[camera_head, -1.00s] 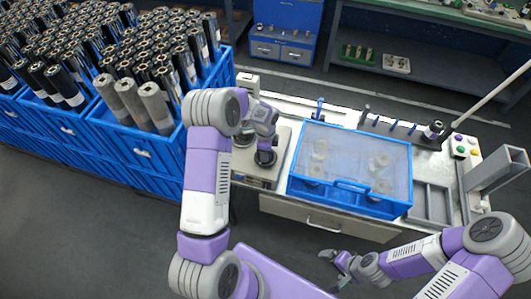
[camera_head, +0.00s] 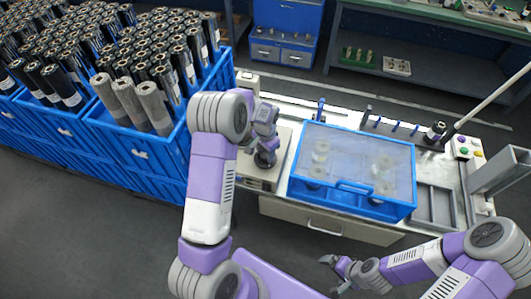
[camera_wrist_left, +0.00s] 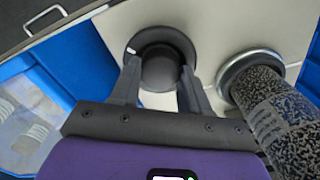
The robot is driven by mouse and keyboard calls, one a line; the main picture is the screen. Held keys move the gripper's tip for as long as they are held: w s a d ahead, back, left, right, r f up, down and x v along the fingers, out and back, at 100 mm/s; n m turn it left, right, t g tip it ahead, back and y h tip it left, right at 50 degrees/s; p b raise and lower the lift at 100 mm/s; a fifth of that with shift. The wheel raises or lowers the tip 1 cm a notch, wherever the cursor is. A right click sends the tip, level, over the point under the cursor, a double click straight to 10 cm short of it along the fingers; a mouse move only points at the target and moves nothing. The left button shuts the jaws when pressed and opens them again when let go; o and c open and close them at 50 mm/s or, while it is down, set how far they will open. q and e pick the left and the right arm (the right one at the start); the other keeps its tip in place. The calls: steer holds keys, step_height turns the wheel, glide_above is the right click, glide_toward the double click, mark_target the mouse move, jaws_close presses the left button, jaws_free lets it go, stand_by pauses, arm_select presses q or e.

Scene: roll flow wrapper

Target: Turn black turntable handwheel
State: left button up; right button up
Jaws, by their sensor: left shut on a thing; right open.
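The black turntable handwheel (camera_wrist_left: 158,50) is a round black disc with a raised knob and a small white mark at its left rim in the left wrist view. It sits on a pale machine top. The two fingers of my left gripper (camera_wrist_left: 160,82) are closed on its knob from either side. In the head view my left gripper (camera_head: 265,150) points down at the wheel, which the gripper and arm largely hide. My right gripper (camera_head: 338,268) is open and empty, in front of the workbench near the bottom of the head view.
A speckled roll (camera_wrist_left: 278,105) on a metal ring stands right beside the wheel. The blue box with a clear lid (camera_head: 352,150) is to the right of the turntable. Blue crates of rolls (camera_head: 142,152) stand at the left. Coloured buttons (camera_head: 463,152) are at the bench's right end.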

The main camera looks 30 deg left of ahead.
arm_select(q)
steer(key=shift+n, duration=1.1)
steer(key=o, duration=1.1)
steer(key=shift+c, duration=0.2)
step_height(320, 180, up, 8)
steer(key=shift+f+p, duration=0.2)
steer(key=shift+p, duration=0.15)
